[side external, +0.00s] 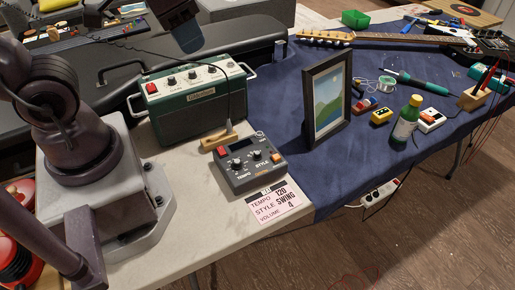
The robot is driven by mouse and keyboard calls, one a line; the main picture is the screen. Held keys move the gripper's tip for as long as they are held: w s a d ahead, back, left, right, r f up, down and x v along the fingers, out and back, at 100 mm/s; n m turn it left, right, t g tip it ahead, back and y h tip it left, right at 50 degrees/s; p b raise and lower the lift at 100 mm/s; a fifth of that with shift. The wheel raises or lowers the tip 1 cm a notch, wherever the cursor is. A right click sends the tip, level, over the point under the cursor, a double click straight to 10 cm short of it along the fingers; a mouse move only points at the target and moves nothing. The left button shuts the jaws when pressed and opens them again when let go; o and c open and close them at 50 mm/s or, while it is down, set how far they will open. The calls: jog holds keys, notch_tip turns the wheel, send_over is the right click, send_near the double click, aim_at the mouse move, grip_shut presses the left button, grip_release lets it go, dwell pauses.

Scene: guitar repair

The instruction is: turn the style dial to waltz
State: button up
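The grey control box (252,181) sits on the pale tabletop, left of the blue cloth. Its top has a red button, a dark display and several knobs. The style dial (257,155) appears to be the knob above the printed word STYLE; its pointer direction and positions are too small to read. A card (278,201) in front of the box reads TEMPO 120, STYLE SWING, VOLUME 4. A dark end part of my arm, probably my gripper (187,38), hangs at the top edge, above and behind the green amplifier, apart from the box. Its fingers cannot be made out.
The green amplifier (192,100) stands behind the box, with a wooden-based item (219,138) between them. A picture frame (327,97) stands upright to the right on the blue cloth (285,105).

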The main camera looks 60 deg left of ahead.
aim_at(257, 152)
jog(key=w+d+f+n+g, duration=0.35)
jog(key=w+f+n, duration=0.6)
jog(key=f, duration=1.75)
jog(key=shift+w+f, duration=0.4)
grip_shut()
